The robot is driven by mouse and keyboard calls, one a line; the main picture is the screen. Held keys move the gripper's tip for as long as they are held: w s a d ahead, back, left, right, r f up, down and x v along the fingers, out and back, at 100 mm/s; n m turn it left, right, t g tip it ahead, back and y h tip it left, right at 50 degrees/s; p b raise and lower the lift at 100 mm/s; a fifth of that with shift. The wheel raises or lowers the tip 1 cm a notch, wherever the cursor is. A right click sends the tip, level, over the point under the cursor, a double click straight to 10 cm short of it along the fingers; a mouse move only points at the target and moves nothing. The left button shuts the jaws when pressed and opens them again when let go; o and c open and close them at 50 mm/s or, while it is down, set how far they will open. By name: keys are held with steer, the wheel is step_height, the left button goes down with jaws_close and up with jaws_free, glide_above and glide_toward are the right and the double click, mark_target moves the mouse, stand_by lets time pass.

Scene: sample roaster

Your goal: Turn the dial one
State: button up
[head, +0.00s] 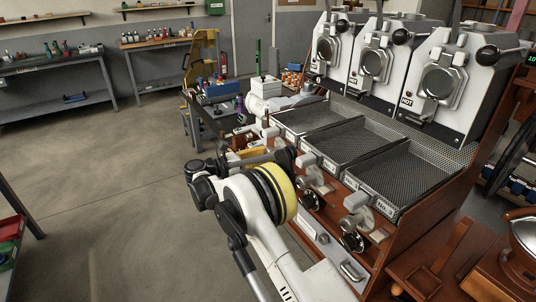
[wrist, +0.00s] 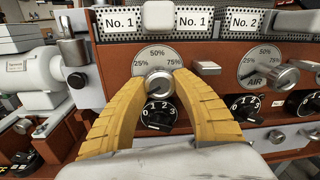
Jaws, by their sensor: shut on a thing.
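The first station's round air dial (wrist: 140,57), marked 25%, 50% and 75%, is on the brown front panel below the No. 1 labels in the wrist view. My gripper (wrist: 160,78) has its two yellow fingers closed around the sides of this dial's silver knob (wrist: 159,87). The knob's lower part shows between the fingers. A black numbered dial (wrist: 158,115) is just below, between the fingers and apart from them.
To the right are a second air dial (wrist: 262,62) and a black numbered dial (wrist: 243,106). A grey motor housing (wrist: 48,80) stands to the left. Mesh trays (head: 345,150) and three white roaster heads (head: 372,62) rise above the panel. Open floor (head: 110,190) lies to the left.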

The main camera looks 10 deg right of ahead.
steer(key=o, duration=1.2)
steer(key=v, duration=1.2)
steer(key=shift+s+f, duration=0.1)
